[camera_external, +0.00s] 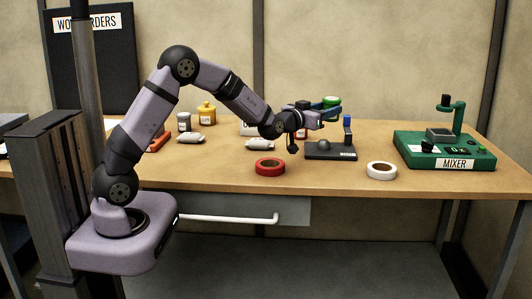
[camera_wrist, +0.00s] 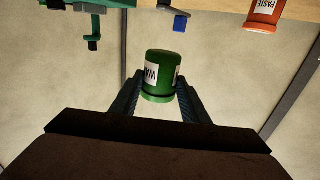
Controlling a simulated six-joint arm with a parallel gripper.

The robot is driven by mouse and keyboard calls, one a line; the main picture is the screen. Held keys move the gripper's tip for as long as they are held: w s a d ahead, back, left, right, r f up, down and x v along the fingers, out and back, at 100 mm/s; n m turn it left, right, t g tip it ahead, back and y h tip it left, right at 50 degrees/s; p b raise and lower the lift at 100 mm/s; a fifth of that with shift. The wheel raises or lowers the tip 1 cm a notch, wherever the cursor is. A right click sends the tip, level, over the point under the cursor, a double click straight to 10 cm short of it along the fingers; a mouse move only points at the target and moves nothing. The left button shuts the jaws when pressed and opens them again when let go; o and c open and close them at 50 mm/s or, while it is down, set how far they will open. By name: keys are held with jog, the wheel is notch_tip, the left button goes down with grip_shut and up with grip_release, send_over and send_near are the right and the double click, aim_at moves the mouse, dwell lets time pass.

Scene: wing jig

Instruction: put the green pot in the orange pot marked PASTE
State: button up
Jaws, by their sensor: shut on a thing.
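My gripper (camera_external: 324,108) is shut on the green pot (camera_wrist: 162,76), which has a white label. In the outside view the green pot (camera_external: 332,101) is held above the table, by the blue-topped device. In the wrist view it sits between both fingers (camera_wrist: 155,95), and the picture is upside down, with the table along the top. The orange pot marked PASTE (camera_wrist: 264,12) stands apart from the gripper at the upper right of that view, partly cut off by the frame edge. In the outside view I cannot pick out the orange pot for certain.
A green mixer (camera_external: 445,150) stands at the right of the table (camera_external: 325,182). A black device with a dome (camera_external: 331,151) is below the gripper. Red tape (camera_external: 270,167) and white tape (camera_external: 381,170) lie in front. A yellow pot (camera_external: 207,112) and grey pot (camera_external: 184,122) stand at the back left.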

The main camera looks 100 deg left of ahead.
jog(key=s+a+r+n+g+y+p, duration=0.15)
jog(key=s+a, duration=0.25)
jog(key=a, duration=0.5)
jog(key=s+a+r+n+g+y, duration=0.1)
jog(key=s+a+r+n+g, duration=0.15)
jog(key=s+a, duration=0.4)
jog(key=shift+m, duration=0.3)
jog(key=shift+w+a+f+p, duration=0.25)
jog(key=shift+w+a+f, duration=0.05)
jog(key=shift+f, duration=1.25)
jog(key=shift+w+a+f+p, duration=0.2)
jog(key=shift+w+a+f, duration=0.1)
jog(key=shift+f, duration=1.25)
jog(key=shift+w+a+f+p, duration=0.25)
jog(key=shift+w+a+f, duration=0.05)
jog(key=shift+f, duration=1.25)
jog(key=shift+f, duration=0.15)
jog(key=o, duration=1.1)
jog(key=shift+o, duration=0.2)
